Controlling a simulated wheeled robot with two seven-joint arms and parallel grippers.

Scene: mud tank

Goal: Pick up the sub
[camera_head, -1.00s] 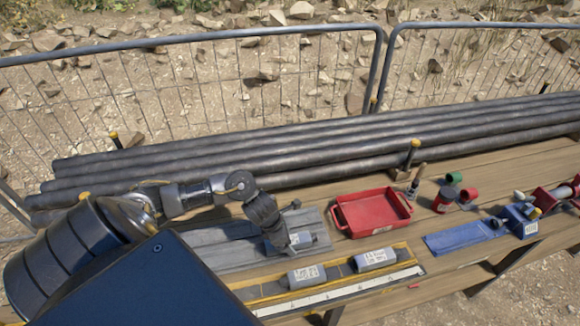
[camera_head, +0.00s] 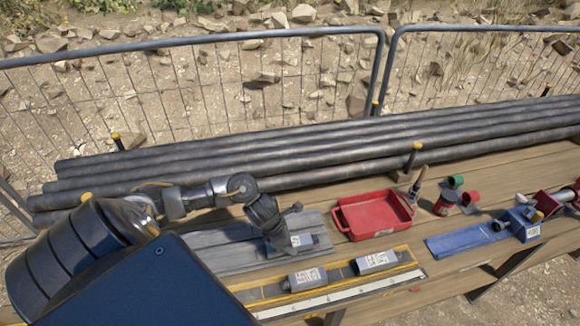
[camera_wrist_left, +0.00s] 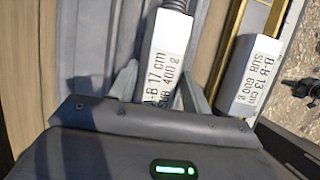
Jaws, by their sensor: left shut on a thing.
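A grey sub with a white label reading "17 cm SUB 400 g" (camera_wrist_left: 167,58) lies between the two fingers of my left gripper (camera_wrist_left: 160,88) in the left wrist view. In the head view this sub (camera_head: 303,241) shows at the right end of the grey grooved tray (camera_head: 225,250), with my left gripper (camera_head: 284,243) shut on it from above. I cannot tell whether it touches the tray. A second labelled sub (camera_head: 307,278) and a third (camera_head: 376,262) lie in the yellow-edged rack in front. The second reads "13 cm SUB" in the wrist view (camera_wrist_left: 252,75). My right gripper is out of view.
The yellow-edged rack (camera_head: 411,254) with a white scale strip lies along the bench front. A red tray (camera_head: 372,214), a blue tray (camera_head: 465,242) and red and green parts stand to the right. Long dark pipes (camera_head: 330,163) and a mesh fence (camera_head: 230,90) run behind.

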